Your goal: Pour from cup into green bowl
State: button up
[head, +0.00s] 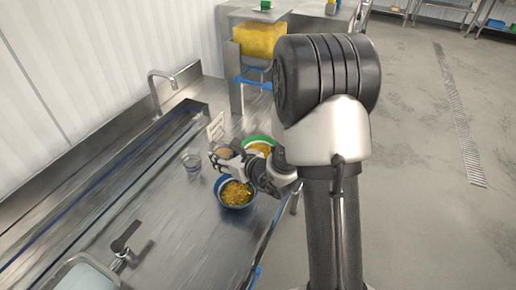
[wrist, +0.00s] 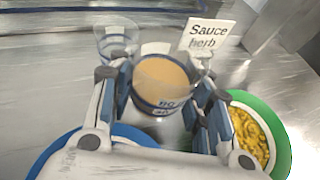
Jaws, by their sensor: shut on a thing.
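My gripper (wrist: 166,112) is shut on a clear cup (wrist: 161,82) filled with a tan-orange content, with blue lettering on its side. In the wrist view the cup looks about upright between the fingers. In the head view the cup (head: 223,152) is partly hidden by my gripper (head: 226,160). The green bowl (wrist: 281,160) holds yellow food and lies to the right of my gripper in the wrist view. In the head view the green bowl (head: 259,138) is behind my gripper, partly covered by my arm. The cup is not over the green bowl.
A blue bowl (head: 222,205) with yellow food stands in front of my gripper; its rim (wrist: 52,150) shows in the wrist view. An empty clear glass (wrist: 117,38) stands at left. A "Sauce herb" sign (wrist: 208,33) stands behind. A faucet (head: 160,90) rises at the back.

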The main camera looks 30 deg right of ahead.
jog(key=shift+d+r+p, duration=0.15)
jog(key=shift+p, duration=0.25)
jog(key=shift+d+r+m+y+p, duration=0.15)
jog(key=shift+d+m+y+p, duration=0.2)
jog(key=shift+p, duration=0.3)
jog(key=d+m+y+p, duration=0.1)
jog(key=m+p, duration=0.1)
jog(key=p, duration=0.1)
jog(key=shift+w+d+r, duration=0.15)
jog(key=shift+d, duration=0.05)
jog(key=shift+w+d+r+m+y+p, duration=0.1)
jog(key=shift+d+r+m+y+p, duration=0.25)
jog(key=shift+d+m+y+p, duration=0.5)
jog(key=shift+d+r+m+p, duration=0.25)
jog(key=shift+d+m+p, duration=0.05)
jog(key=shift+m+p, duration=0.15)
jog(key=shift+d+r+m+t+y+p, duration=0.1)
jog(key=shift+r+m+t+y+p, duration=0.55)
jog(key=shift+m, duration=0.6)
dwell(0.3)
jog(key=shift+f+m+y+b, duration=0.25)
jog(key=shift+f+m+b, duration=0.1)
jog(key=shift+m+b, duration=0.3)
dwell(0.8)
jog(key=shift+d+r+m+t+y, duration=0.15)
jog(key=shift+r+m+t+y, duration=0.25)
jog(key=shift+m, duration=0.45)
dwell(0.5)
